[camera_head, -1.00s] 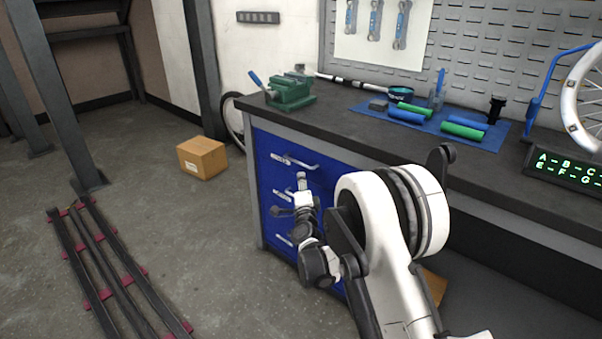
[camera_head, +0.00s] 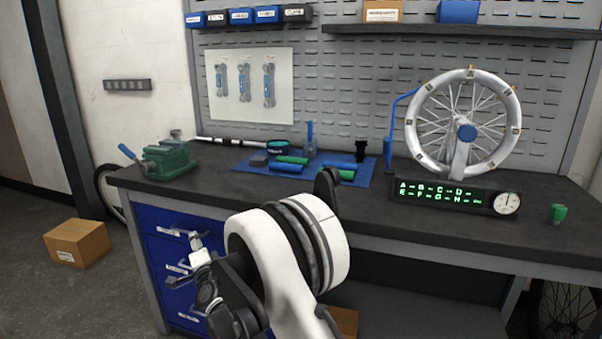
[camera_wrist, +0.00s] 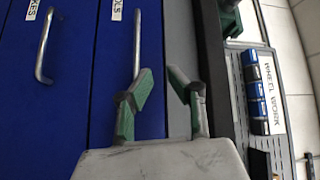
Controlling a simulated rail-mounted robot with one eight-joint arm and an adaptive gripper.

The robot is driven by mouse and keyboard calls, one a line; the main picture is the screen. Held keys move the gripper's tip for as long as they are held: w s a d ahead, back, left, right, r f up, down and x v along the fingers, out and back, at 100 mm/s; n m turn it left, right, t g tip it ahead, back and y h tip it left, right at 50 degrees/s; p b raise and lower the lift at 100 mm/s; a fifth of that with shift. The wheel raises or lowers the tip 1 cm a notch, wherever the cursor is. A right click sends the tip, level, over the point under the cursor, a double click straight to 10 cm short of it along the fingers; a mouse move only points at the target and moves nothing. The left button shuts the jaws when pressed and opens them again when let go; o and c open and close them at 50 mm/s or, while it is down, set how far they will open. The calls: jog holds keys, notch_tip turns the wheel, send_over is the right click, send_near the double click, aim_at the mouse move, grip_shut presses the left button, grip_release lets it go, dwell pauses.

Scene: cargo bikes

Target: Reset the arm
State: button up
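My gripper (camera_head: 180,262) shows in the head view in front of the blue drawers (camera_head: 166,235), at the left part of the workbench (camera_head: 400,205). In the wrist view my gripper (camera_wrist: 159,72) has two green-padded fingers with a clear gap between the tips. Nothing is between them. Behind the fingers are blue drawer fronts (camera_wrist: 75,60) with metal handles, apparently sideways. My white arm is bent in front of the bench.
On the bench are a green vise (camera_head: 168,160), a blue mat (camera_head: 245,163) with tools and rollers, a wheel on a stand (camera_head: 465,125), a display (camera_head: 445,196) and a small green object (camera_head: 557,213). A cardboard box (camera_head: 77,243) is on the floor at left.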

jog(key=d+r+n+g+p, duration=0.1)
jog(key=d+r+n+p, duration=0.2)
jog(key=r, duration=0.7)
jog(key=s+d+r+n+g+h+p, duration=0.2)
jog(key=s+d+r, duration=0.2)
jog(key=d+r, duration=0.65)
jog(key=s+d+r+n+g+h+p, duration=0.15)
jog(key=s+d+r, duration=0.4)
jog(key=d, duration=0.75)
jog(key=s+d+r+n+g+h+p, duration=0.1)
jog(key=s+d+r+p, duration=0.1)
jog(key=s+d, duration=0.5)
jog(key=s+d+r+n+g+h+p, duration=0.1)
jog(key=s+d+r+h+p, duration=0.2)
jog(key=d, duration=0.5)
jog(key=s+d+f+g+h+p, duration=0.1)
jog(key=s+d+f, duration=0.1)
jog(key=s+d, duration=0.5)
jog(key=s+d+f+g+h+p, duration=0.1)
jog(key=s+d+f+p, duration=0.1)
jog(key=s+d, duration=0.6)
jog(key=s, duration=0.6)
jog(key=shift+f+g+h, duration=0.25)
jog(key=shift+g+h, duration=0.1)
jog(key=shift+a+n, duration=0.1)
jog(key=shift+n, duration=0.15)
